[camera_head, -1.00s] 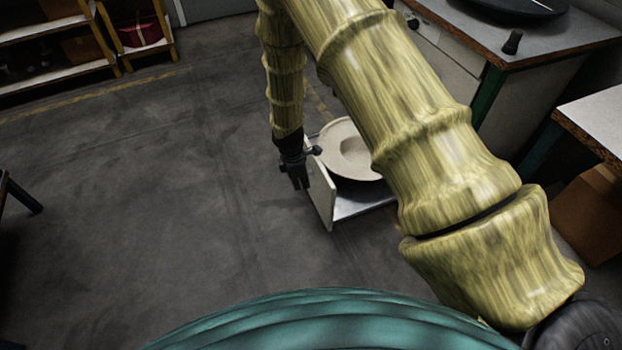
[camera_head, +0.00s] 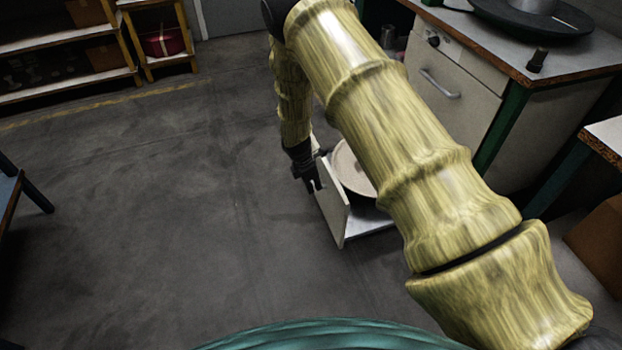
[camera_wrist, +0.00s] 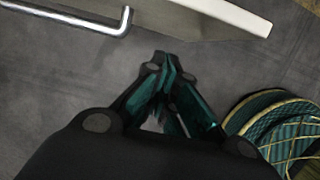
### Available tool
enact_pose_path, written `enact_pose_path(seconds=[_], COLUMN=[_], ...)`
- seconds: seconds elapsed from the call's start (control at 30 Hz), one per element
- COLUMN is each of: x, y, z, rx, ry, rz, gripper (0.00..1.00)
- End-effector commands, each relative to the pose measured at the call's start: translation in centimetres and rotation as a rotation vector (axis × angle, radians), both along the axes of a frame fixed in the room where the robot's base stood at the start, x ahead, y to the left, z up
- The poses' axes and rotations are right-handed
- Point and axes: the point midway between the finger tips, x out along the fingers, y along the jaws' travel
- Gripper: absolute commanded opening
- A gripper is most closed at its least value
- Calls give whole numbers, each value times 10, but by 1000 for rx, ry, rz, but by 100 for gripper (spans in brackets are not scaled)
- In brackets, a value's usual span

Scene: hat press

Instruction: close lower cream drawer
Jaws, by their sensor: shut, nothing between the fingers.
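The lower cream drawer (camera_head: 335,205) stands pulled out low near the floor, with a pale hat (camera_head: 352,170) inside it. My arm hides part of the drawer and the cabinet behind it. My gripper (camera_head: 313,186) is shut and empty, pointing down just in front of the drawer's front panel. In the wrist view, my gripper's fingertips (camera_wrist: 170,62) come together over the floor. The drawer's front panel (camera_wrist: 205,15) and its metal bar handle (camera_wrist: 80,18) cross the top of that view, apart from the fingertips.
A second table (camera_head: 607,135) and a cardboard box (camera_head: 600,240) stand at the right. Open floor (camera_head: 150,220) lies to the left.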

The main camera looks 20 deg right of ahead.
Motion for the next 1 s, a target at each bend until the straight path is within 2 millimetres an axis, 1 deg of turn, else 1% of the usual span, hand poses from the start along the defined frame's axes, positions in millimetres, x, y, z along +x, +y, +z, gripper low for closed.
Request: enact_pose_path(seconds=[0.03, 0.1, 0.2, 0.4, 0.87, 1.0], x=[0, 2, 2, 2, 2, 3], y=[-2, -15, -26, -39, -42, -47], z=[-9, -6, -6, -6, -5, -5], rx=[0, 0, 1, 1, 0, 0], ry=[0, -3, -3, -1, -1, -1], rz=[-1, -4, -3, -2, -1, 2], gripper=[0, 0, 0, 0, 0, 0])
